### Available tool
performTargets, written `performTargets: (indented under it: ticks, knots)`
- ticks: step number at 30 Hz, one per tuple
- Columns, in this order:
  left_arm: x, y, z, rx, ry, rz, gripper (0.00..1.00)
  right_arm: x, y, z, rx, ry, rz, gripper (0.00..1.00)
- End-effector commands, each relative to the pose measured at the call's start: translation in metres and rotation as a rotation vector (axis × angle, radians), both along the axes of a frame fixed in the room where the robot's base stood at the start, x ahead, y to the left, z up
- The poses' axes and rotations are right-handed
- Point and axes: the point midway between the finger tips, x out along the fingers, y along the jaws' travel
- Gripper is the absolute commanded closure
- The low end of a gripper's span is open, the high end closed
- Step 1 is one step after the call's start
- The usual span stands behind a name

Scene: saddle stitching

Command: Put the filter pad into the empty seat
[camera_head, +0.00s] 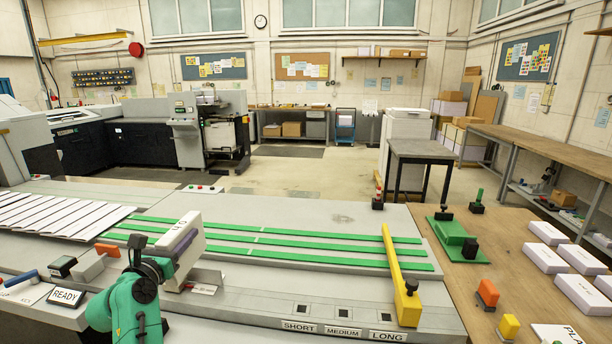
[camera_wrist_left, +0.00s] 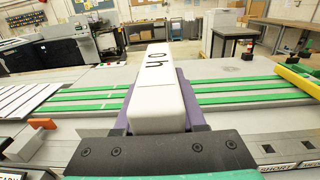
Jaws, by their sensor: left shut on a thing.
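My left gripper (camera_head: 172,258) is over the front left of the grey machine bed. It is shut on a long white block with dark characters and purple flanks (camera_head: 190,240). In the left wrist view, the white block (camera_wrist_left: 156,90) points away from the dark bolted wrist plate (camera_wrist_left: 160,152), over the bed. I cannot tell whether the block is the filter pad. No empty seat can be made out for sure. Small dark square recesses (camera_head: 342,313) sit above the SHORT, MEDIUM and LONG labels. My right gripper is not in view.
Long green strips (camera_head: 300,248) run across the bed. A yellow bar (camera_head: 398,275) crosses their right end. White sheets (camera_head: 60,215) lie at left. A READY sign (camera_head: 65,297) and an orange-topped clamp (camera_head: 100,260) stand front left. White boxes (camera_head: 575,260) lie on the wooden table at right.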

Motion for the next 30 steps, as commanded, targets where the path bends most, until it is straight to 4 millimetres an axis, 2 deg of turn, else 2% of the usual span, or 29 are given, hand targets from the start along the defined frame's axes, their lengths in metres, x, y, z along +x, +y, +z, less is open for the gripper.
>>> performTargets:
  ticks: [5, 11, 14, 19, 24, 27, 30]
  knots:
    - [-0.016, -0.013, -0.043, -0.002, 0.004, 0.012, 1.00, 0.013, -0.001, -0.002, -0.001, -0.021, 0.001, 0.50]
    - [-0.050, -0.039, -0.103, -0.001, 0.008, 0.019, 1.00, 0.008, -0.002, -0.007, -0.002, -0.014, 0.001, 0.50]
    - [-0.083, -0.060, -0.143, -0.001, 0.010, 0.016, 1.00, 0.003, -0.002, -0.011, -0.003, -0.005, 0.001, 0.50]
    - [-0.160, -0.098, -0.201, -0.003, 0.011, 0.024, 1.00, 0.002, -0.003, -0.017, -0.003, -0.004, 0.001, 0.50]
    - [-0.232, -0.121, -0.230, -0.003, 0.007, 0.066, 1.00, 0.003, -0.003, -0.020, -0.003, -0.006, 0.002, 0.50]
    - [-0.258, -0.127, -0.236, -0.003, 0.003, 0.093, 1.00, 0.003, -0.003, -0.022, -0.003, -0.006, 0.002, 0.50]
    - [-0.269, -0.128, -0.236, -0.001, -0.002, 0.107, 1.00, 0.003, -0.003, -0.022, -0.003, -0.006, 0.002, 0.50]
